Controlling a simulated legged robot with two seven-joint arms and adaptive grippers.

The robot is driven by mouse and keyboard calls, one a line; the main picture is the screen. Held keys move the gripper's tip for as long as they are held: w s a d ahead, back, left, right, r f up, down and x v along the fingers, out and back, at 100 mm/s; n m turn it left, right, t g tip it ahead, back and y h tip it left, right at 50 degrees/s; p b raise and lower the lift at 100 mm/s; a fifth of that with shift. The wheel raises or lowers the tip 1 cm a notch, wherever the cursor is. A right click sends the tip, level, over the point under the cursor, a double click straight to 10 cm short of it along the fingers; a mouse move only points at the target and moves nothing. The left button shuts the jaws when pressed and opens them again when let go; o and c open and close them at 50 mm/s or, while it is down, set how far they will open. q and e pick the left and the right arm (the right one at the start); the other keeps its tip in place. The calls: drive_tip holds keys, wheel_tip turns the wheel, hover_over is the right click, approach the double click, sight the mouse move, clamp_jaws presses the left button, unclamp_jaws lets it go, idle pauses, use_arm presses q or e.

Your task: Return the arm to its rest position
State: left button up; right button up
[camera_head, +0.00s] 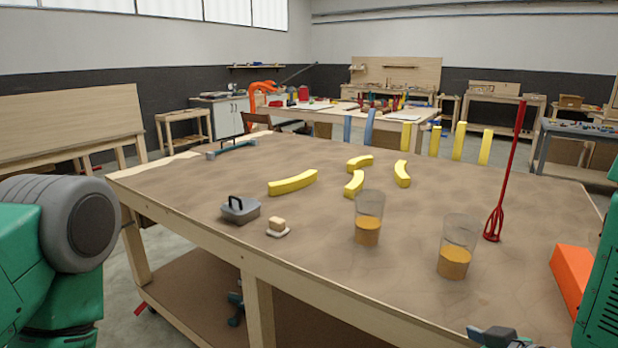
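My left arm shows at the left edge as a green and grey joint, clear of the table. Its gripper is out of view. My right arm shows as a green part at the right edge, beside an orange block (571,278). I see no gripper fingers there. A grey and dark part (495,337) shows at the bottom edge, near the table's front; I cannot tell what it is. The big worktable (320,240) lies in front of me.
On the table are a grey lidded box (240,210), a small block on a white base (277,227), several yellow curved pieces (292,183), two glasses with amber contents (368,217) (458,247) and a tall red whisk-like tool (508,170). A teal bar (232,149) lies at the far left edge.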

drive_tip(key=s+d+f+m+g+h+b, duration=0.2)
drive_tip(key=s+f+g, duration=0.2)
drive_tip(key=s+f, duration=0.8)
drive_tip(key=s+d+f+m+g+h+b, duration=0.2)
drive_tip(key=s+f+g, duration=0.3)
drive_tip(key=s+f, duration=0.7)
drive_tip(key=shift+s+f+m+h, duration=0.3)
drive_tip(key=shift+s+h, duration=0.5)
drive_tip(key=shift+s, duration=0.15)
